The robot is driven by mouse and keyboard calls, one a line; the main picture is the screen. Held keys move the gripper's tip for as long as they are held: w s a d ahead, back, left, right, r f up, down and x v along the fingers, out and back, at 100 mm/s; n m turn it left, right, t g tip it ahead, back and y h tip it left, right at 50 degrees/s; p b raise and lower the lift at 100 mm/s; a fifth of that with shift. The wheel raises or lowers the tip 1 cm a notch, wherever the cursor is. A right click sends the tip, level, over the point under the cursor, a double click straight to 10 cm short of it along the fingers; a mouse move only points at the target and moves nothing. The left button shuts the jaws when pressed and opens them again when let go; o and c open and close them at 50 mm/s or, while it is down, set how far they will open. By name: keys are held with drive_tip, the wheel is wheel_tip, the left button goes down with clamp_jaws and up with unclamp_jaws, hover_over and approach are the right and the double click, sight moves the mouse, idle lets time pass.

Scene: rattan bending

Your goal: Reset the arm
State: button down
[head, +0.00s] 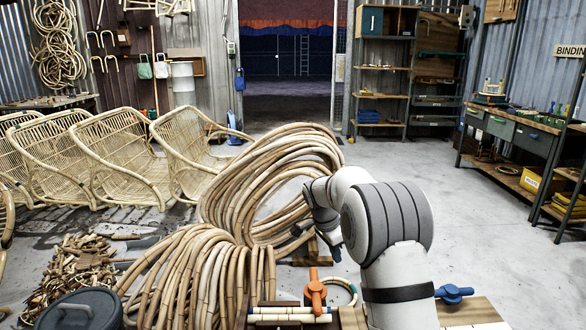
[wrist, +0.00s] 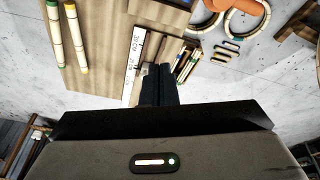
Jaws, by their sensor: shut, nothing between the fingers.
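My arm (head: 395,225) rises from the lower right of the head view and bends over at the elbow, with its wrist (head: 322,200) hanging in front of the big rattan coil. My gripper (wrist: 158,70) shows in the wrist view with its two dark fingers together and nothing between them. It points at a wooden board (wrist: 100,60) that carries a white marked strip (wrist: 134,65) and a few short thin sticks (wrist: 187,64). I cannot tell how far the fingertips are above the board. In the head view the fingers are small and partly lost against the coil.
Bundles of rattan (head: 275,180) stand close around my arm. An orange clamp (head: 315,292), a blue clamp (head: 454,293) and a rattan ring (head: 343,290) are at the bench in front. Rattan chairs (head: 120,160) line the left. The concrete floor (head: 460,220) at right is clear.

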drive_tip(key=s+d+r+n+t+y+p, duration=0.15)
drive_tip(key=s+r+n+p, duration=0.75)
drive_tip(key=s+r, duration=1.2)
drive_tip(key=s+r+n+y+p, duration=0.1)
drive_tip(key=s+r+n+p, duration=0.1)
drive_tip(key=s+p, duration=0.3)
drive_tip(key=s+r+n+p, duration=0.2)
drive_tip(key=s+r+p, duration=0.3)
drive_tip(key=s, duration=0.6)
drive_tip(key=shift+d+r+n+y+p, duration=0.2)
drive_tip(key=shift+d+n+y+p, duration=0.15)
drive_tip(key=shift+d+p, duration=0.1)
drive_tip(key=shift+t, duration=0.25)
